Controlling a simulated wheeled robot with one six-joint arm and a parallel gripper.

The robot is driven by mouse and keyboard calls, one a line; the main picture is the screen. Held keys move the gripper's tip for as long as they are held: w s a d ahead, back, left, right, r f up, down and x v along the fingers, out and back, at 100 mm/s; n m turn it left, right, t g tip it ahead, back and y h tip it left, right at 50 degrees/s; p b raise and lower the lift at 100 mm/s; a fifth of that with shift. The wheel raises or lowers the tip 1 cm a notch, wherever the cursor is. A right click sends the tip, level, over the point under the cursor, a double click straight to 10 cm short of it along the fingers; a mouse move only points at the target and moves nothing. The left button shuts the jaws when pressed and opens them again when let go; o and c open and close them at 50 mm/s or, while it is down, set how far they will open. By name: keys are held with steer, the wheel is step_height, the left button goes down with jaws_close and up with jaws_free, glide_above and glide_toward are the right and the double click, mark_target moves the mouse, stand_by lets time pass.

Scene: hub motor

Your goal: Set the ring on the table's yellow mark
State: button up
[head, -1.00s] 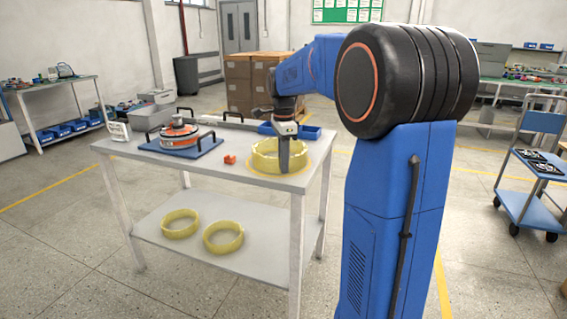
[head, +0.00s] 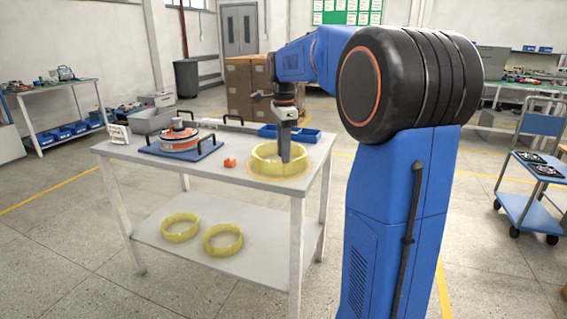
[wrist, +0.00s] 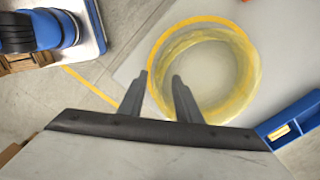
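The rest of the mark is hidden under the ring. My gripper (wrist: 160,77) points down at the ring's rim, its two fingers apart with a gap between them. In the head view my gripper (head: 285,160) overlaps the ring; whether a finger touches it cannot be told.
Two more yellow rings (head: 180,227) (head: 223,239) lie on the lower shelf. A hub motor (head: 180,140) on a blue base, a small orange part (head: 229,163) and a blue tray (head: 305,136) share the tabletop. A trolley (head: 535,200) stands at the right.

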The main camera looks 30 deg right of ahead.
step_height(320, 180, up, 7)
steer(key=s+a+f+n+t, duration=0.1)
steer(key=s+a+f+n, duration=0.2)
steer(key=s+a+n, duration=0.35)
steer(key=s+a+f+n+t, duration=0.1)
steer(key=s+a+f+n, duration=0.25)
steer(key=s, duration=0.55)
steer(key=s+a+f+n+t, duration=0.1)
steer(key=s+a+f+n, duration=0.1)
steer(key=s+f+n, duration=0.3)
steer(key=s+a+f+n+t, duration=0.1)
steer(key=s+a+f+n, duration=0.2)
steer(key=s+f+n, duration=0.3)
steer(key=shift+s+a+f+t, duration=0.2)
steer(key=shift+s+f+t, duration=0.2)
steer(key=shift+s+f, duration=1.55)
steer(key=shift+s+r, duration=0.45)
steer(key=shift+r, duration=0.1)
